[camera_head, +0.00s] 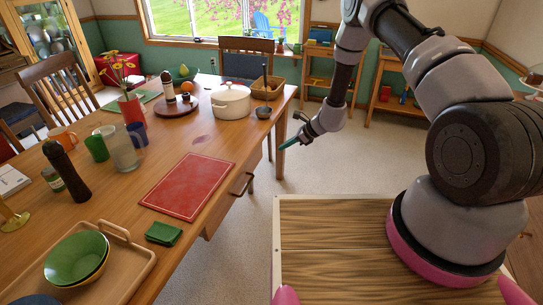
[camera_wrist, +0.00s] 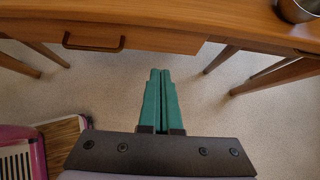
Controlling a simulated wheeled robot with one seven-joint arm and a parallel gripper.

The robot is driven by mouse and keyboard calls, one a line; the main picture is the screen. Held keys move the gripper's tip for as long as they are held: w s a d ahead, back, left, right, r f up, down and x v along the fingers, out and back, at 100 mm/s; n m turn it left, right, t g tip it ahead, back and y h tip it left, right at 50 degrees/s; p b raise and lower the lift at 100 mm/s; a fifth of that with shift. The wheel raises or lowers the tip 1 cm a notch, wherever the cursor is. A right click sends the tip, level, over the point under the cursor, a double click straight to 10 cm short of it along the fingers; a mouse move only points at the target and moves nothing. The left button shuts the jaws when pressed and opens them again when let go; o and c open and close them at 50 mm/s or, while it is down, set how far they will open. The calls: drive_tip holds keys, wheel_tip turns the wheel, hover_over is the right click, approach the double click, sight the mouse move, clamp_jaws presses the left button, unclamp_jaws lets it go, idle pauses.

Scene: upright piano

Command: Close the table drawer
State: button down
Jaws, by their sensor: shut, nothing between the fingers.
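The wooden table (camera_head: 203,150) runs along the left of the head view. Its drawer (camera_head: 228,201) is under the near right edge, with a dark bar handle (camera_head: 243,184). In the wrist view the drawer front (camera_wrist: 150,38) spans the upper left, with its handle (camera_wrist: 93,44) at the left. I cannot tell exactly how far it stands out. My gripper (camera_head: 284,147) is beside the table's right edge, beyond the handle in the head view. In the wrist view its green fingers (camera_wrist: 160,74) are together and empty, below the drawer front and right of the handle, apart from both.
A red mat (camera_head: 188,186) and green cloth (camera_head: 164,233) lie near the table edge. A white pot (camera_head: 231,101) and small metal cup (camera_head: 263,112) stand at the far end. Table legs (camera_wrist: 222,60) show under the table. Carpet (camera_head: 330,170) right of the table is clear.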

drive_tip(key=s+a+f+t+y, duration=0.1)
drive_tip(key=s+f+y, duration=0.3)
drive_tip(key=s, duration=0.4)
drive_tip(key=s+a+f+t+y, duration=0.15)
drive_tip(key=s+f+y, duration=0.3)
drive_tip(key=s, duration=0.45)
drive_tip(key=shift+t, duration=0.35)
drive_tip(key=x, duration=1.4)
drive_tip(key=shift+w+d+f, duration=0.1)
drive_tip(key=x, duration=0.5)
